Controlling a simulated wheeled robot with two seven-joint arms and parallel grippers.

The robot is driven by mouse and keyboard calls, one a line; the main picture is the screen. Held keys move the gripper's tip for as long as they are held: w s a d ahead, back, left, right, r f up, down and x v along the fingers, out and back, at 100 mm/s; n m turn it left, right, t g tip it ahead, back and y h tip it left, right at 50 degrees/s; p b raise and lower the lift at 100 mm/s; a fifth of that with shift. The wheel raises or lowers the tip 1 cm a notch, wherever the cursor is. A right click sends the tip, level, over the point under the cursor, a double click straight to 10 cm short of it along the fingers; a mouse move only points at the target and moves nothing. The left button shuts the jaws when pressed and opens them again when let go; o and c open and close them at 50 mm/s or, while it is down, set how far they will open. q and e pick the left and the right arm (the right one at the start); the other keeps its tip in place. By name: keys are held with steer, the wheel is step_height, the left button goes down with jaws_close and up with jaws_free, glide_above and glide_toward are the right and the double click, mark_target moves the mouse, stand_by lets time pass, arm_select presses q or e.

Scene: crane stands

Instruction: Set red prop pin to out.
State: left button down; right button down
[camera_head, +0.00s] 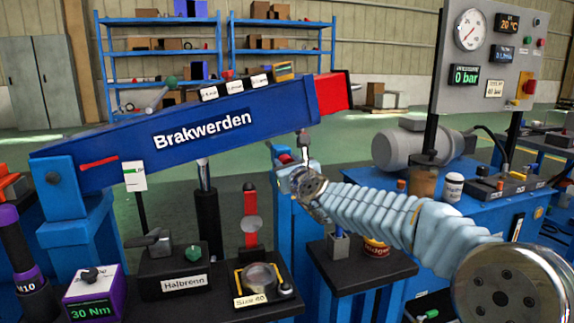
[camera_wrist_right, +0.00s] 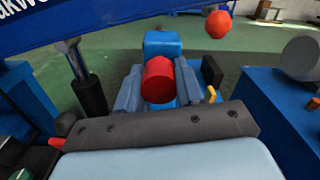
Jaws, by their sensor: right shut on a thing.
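The red prop pin (camera_wrist_right: 158,80) shows in the right wrist view as a thick red cylinder with its round end towards me. My right gripper (camera_wrist_right: 157,88) has a blue-grey finger on each side of it and is shut on it. A blue block (camera_wrist_right: 162,44) stands just behind the pin. In the head view my right arm reaches in from the lower right, and its gripper (camera_head: 285,177) is at the blue post under the boom tip. The gripper's wrist partly hides the post, and the pin's far end is hidden. My left gripper is not in view.
The blue crane boom (camera_head: 200,128) with a red tip (camera_head: 333,91) slopes above my right gripper. A red ball (camera_wrist_right: 218,24) hangs close by. Black stands with small devices (camera_head: 262,285) fill the front. A blue bench with a grey motor (camera_head: 420,148) is at the right.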

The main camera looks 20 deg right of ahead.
steer(key=shift+s+b, duration=0.3)
steer(key=shift+s, duration=0.1)
steer(key=s+b, duration=0.2)
steer(key=s, duration=0.6)
steer(key=shift+s, duration=0.15)
steer(key=shift+f, duration=0.15)
steer(key=c, duration=0.7)
jaws_free()
steer(key=shift+s+d, duration=0.1)
steer(key=shift+d, duration=0.05)
steer(key=shift+c, duration=0.2)
steer(key=shift+s, duration=0.1)
steer(key=s, duration=1.3)
steer(key=shift+s+d, duration=0.25)
steer(key=shift+s, duration=0.05)
